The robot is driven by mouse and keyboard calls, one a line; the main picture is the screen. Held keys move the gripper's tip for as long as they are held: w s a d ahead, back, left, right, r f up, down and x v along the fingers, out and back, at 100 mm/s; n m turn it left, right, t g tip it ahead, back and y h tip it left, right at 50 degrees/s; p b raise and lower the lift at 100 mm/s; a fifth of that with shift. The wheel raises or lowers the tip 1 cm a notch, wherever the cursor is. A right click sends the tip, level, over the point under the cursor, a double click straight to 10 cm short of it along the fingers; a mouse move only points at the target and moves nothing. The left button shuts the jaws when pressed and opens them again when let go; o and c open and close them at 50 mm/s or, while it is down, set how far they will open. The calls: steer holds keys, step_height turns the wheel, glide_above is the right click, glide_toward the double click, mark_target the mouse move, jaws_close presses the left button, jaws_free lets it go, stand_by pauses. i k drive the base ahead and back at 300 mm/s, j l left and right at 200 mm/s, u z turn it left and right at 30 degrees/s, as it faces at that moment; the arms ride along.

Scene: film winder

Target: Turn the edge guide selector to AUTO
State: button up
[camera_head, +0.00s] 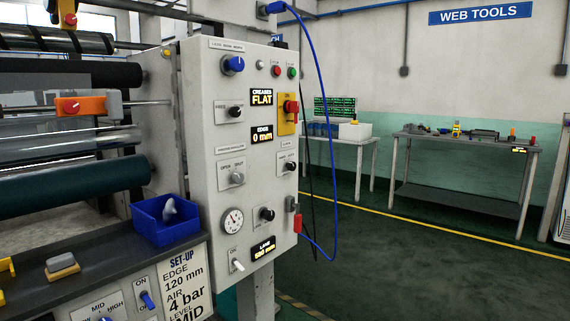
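A pale control panel (213,135) stands at the centre, with several selectors and displays. A blue knob (233,65) sits at its top, a black knob (236,111) at upper left, and a grey knob (237,178) at mid left. Two more black knobs are at right (289,166) and lower right (267,214). The labels are too small to read, so I cannot tell which is the edge guide selector or its position. My gripper is not in view.
Rollers (80,180) stand to the left. A blue bin (165,222) sits on the dark ledge below them. A red switch (291,107) and a hanging blue cable (333,120) are on the panel's right. Open floor (400,265) lies to the right, with two tables behind.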

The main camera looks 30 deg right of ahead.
mark_target(291, 166)
steer(key=z, duration=0.8)
steer(key=i+l+z, duration=0.2)
steer(key=i, duration=0.5)
steer(key=i+j, duration=0.15)
steer(key=j, duration=0.2)
steer(key=i+j, duration=0.1)
steer(key=j, duration=0.25)
